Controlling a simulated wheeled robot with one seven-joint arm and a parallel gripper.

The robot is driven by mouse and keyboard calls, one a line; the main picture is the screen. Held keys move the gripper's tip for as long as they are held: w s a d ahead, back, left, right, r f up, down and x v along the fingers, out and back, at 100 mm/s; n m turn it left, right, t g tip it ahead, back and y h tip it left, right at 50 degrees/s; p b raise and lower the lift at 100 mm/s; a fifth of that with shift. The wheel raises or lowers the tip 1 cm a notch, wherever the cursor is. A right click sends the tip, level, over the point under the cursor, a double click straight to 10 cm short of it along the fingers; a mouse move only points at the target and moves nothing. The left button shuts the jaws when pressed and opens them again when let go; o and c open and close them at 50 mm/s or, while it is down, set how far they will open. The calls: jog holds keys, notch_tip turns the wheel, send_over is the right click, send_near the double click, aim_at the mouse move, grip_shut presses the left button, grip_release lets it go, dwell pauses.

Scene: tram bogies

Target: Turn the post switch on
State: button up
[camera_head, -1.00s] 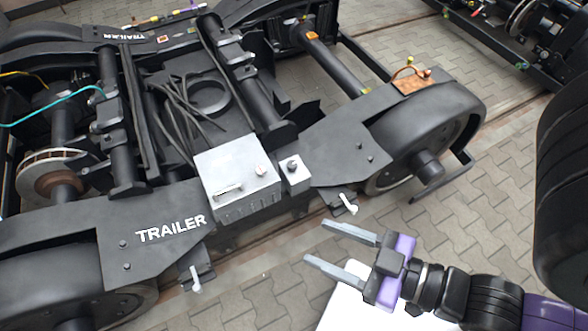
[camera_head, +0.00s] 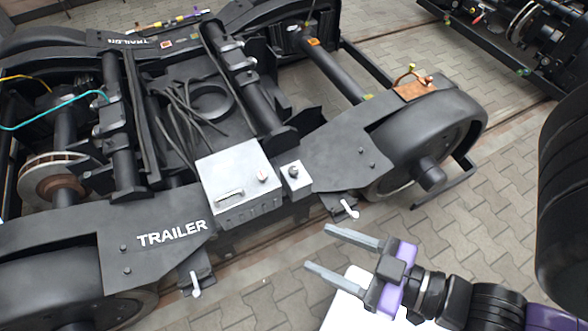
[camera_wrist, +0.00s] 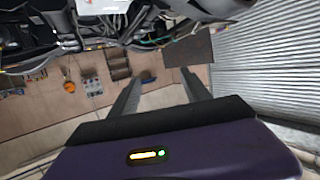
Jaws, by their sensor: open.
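I cannot tell for sure which knob is the post switch, nor how either is set. My gripper (camera_head: 317,247) is open and empty, in front of the bogie and lower right of both boxes, apart from them. Its fingers also show in the wrist view (camera_wrist: 161,76); neither knob can be made out there.
White-handled levers stick out of the frame's near side, one to the right (camera_head: 349,208) and one to the left (camera_head: 195,283). A black wheel (camera_head: 440,135) stands at right. A copper-coloured plate (camera_head: 411,90) lies above it. Paved floor (camera_head: 500,220) is clear right of the bogie.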

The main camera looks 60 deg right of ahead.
jog(key=w+d+f+m+h+b, duration=0.25)
jog(key=w+d+f, duration=0.25)
jog(key=w+d, duration=0.3)
jog(key=w+d+f+m+g+h+b, duration=0.1)
jog(key=w+d+f+h+b, duration=0.15)
jog(key=w+d+f, duration=0.4)
jog(key=w+d+f+m+h+b, duration=0.2)
jog(key=w+d+f+h, duration=0.1)
jog(key=w+d, duration=0.55)
jog(key=w+d+f+n+g+y+b, duration=0.1)
jog(key=w+d+f+n+g, duration=0.2)
jog(key=d, duration=0.5)
jog(key=w+d+f+g+y+b, duration=0.1)
jog(key=w+d+f+b, duration=0.15)
jog(key=d+f, duration=0.4)
jog(key=n+g+y, duration=0.6)
jog(key=n+y, duration=0.2)
jog(key=n, duration=0.1)
send_near(294, 169)
jog(key=shift+b+x, duration=0.3)
jog(key=shift+x, duration=4)
jog(key=shift+y, duration=0.3)
grip_shut()
